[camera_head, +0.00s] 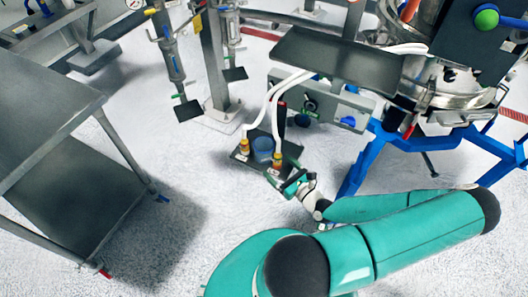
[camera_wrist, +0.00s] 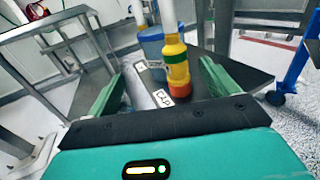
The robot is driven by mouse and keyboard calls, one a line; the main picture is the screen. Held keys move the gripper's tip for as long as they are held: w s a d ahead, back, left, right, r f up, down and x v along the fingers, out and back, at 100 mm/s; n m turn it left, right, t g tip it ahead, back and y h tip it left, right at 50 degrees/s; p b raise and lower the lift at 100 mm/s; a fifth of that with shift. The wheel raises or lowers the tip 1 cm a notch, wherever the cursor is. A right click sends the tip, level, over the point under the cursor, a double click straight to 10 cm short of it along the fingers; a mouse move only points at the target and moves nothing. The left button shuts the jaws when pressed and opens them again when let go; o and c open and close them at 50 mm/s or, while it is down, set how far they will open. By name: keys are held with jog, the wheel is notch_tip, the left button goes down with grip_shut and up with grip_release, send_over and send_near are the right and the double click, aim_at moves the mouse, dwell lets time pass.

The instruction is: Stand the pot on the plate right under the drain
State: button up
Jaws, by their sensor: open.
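The blue pot (camera_head: 263,148) is upright on the dark plate (camera_head: 238,158), between two yellow-and-orange fittings. A white hose comes down to each fitting, the left one (camera_head: 244,147) and the right one (camera_head: 278,160). I cannot tell for sure which one is the drain. My gripper (camera_head: 284,180) is at the plate's near right edge, by the right fitting. In the wrist view, its green fingers are apart with nothing gripped. The near fitting (camera_wrist: 177,65) shows between them, and the pot (camera_wrist: 152,45) is behind it, partly hidden.
A grey two-level table (camera_head: 45,100) stands at the left. The steel sifter (camera_head: 455,85) on a blue frame (camera_head: 365,165) is at the right. The floor left of the plate is clear.

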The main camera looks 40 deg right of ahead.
aim_at(270, 155)
jog(key=w, duration=0.5)
jog(key=w+d, duration=0.1)
jog(key=w, duration=0.1)
jog(key=shift+w+r, duration=0.1)
jog(key=shift+w, duration=0.2)
jog(key=shift+d, duration=0.1)
jog(key=c, duration=1.2)
jog(key=shift+o, duration=0.2)
jog(key=shift+r, duration=0.25)
